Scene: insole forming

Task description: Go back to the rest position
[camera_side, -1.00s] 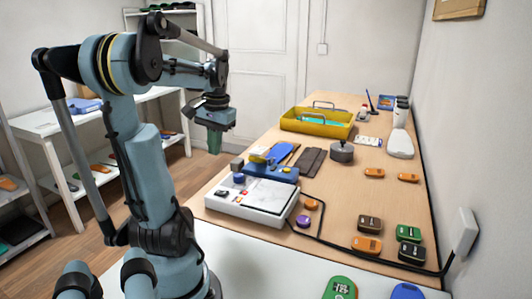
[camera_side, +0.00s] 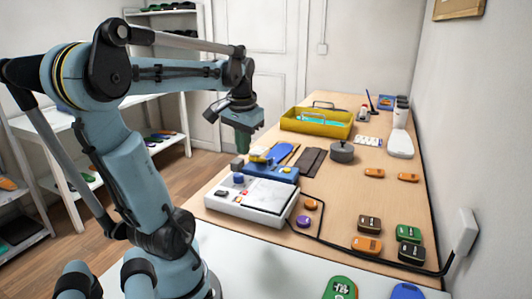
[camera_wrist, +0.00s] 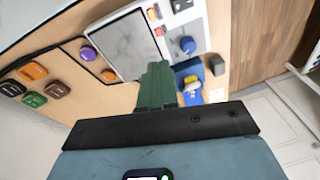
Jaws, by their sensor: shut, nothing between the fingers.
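My gripper (camera_side: 243,142) hangs pointing down in the air, left of the table and beside the white device and the blue press. Its green fingers (camera_wrist: 156,82) are together with nothing between them in the wrist view. The white device with a pale flat top (camera_side: 252,199) sits on the near left part of the wooden table. The blue press with a yellow part (camera_side: 272,170) stands just behind it. In the wrist view, the device's pale plate (camera_wrist: 124,45) lies beyond the fingers, and the blue press (camera_wrist: 186,72) is partly hidden by them.
A yellow tray (camera_side: 317,124) and a grey round pot (camera_side: 342,152) stand farther back. Dark flat pieces (camera_side: 310,161) lie before the tray. Several coloured blocks (camera_side: 368,224) lie at the near right, by a black cable. White shelving (camera_side: 60,130) stands at the left. Floor lies between.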

